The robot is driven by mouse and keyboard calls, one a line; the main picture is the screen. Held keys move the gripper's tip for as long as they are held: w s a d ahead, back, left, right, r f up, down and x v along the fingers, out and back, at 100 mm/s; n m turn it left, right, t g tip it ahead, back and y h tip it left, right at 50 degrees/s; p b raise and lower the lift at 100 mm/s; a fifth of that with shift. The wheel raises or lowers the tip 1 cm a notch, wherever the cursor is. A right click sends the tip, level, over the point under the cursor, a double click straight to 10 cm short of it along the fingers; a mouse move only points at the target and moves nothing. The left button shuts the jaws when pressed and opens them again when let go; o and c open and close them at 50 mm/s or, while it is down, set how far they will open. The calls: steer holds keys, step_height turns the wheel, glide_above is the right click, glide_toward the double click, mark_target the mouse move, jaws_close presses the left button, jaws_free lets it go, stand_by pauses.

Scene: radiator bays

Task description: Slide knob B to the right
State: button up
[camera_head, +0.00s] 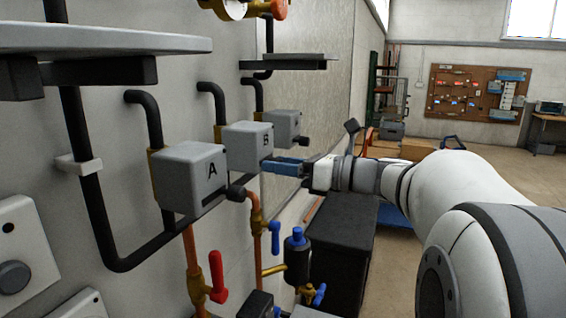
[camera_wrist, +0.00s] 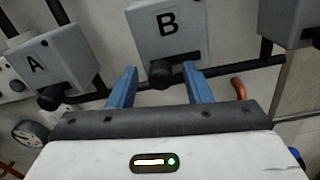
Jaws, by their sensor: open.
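Box B (camera_head: 247,145) is a grey box on the wall, between box A (camera_head: 190,178) and a third grey box (camera_head: 283,127). In the wrist view, knob B (camera_wrist: 161,74) is a dark round knob at the lower edge of box B (camera_wrist: 170,32). My gripper (camera_wrist: 158,78) is open, with its blue fingers on either side of knob B and gaps to both. In the head view my gripper (camera_head: 272,165) is at the front of box B and hides its knob. I cannot tell whether the fingertips reach past the knob's face.
Box A's dark knob (camera_wrist: 50,97) is left of my fingers in the wrist view. Below the boxes are a red-handled valve (camera_head: 217,277), a blue-handled valve (camera_head: 275,239) and a blue-topped fitting (camera_head: 297,255). A shelf (camera_head: 110,37) juts out at upper left. Open floor lies far right.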

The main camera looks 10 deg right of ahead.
jaws_close()
stand_by(0.4)
